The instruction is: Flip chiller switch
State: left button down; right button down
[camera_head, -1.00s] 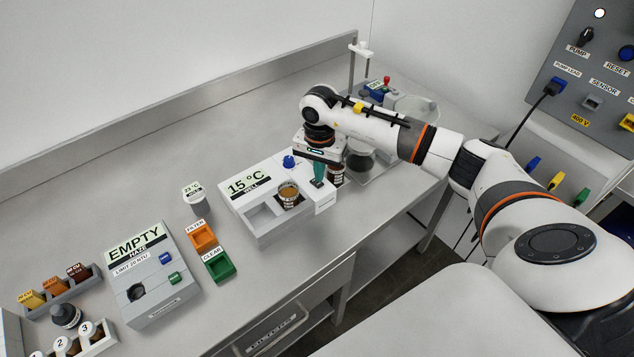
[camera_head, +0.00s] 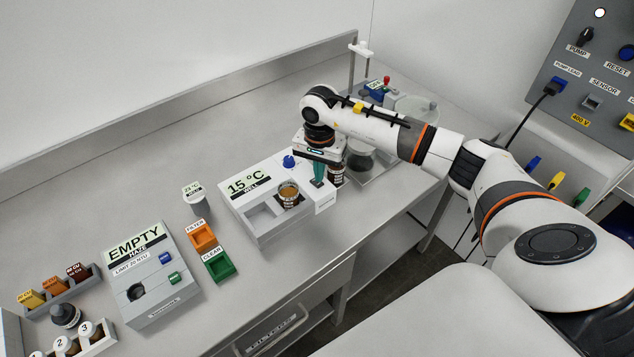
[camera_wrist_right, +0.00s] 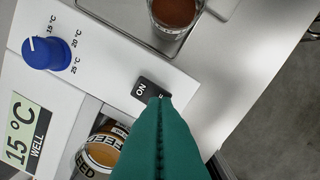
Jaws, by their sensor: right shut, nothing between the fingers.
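The chiller (camera_head: 262,222) is a white and grey box on the bench, with a display reading 15 °C WELL. Its blue temperature knob (camera_wrist_right: 47,53) has marks for 15, 20 and 25 °C. The black switch (camera_wrist_right: 148,88) shows ON on its visible half; the other half is mostly hidden behind my fingers. My right gripper (camera_head: 318,182) points down over the switch end of the chiller. Its green fingers (camera_wrist_right: 160,104) are together and empty, with their tips at the switch; I cannot tell whether they touch it. A FEED jar (camera_wrist_right: 104,150) sits in the chiller's well.
Another dark brown jar (camera_wrist_right: 176,14) stands close beside the chiller, on a tray near my gripper.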

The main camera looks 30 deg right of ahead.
aim_at(319, 184)
jog(key=shift+s+f+b, duration=0.1)
jog(key=shift+f+b, duration=0.85)
jog(key=shift+f, duration=0.1)
jog(key=shift+r, duration=0.15)
dwell(0.3)
jog(key=shift+r+p, duration=0.6)
jog(key=shift+r, duration=0.2)
jog(key=shift+r+p, duration=1.15)
jog(key=shift+r, duration=1.45)
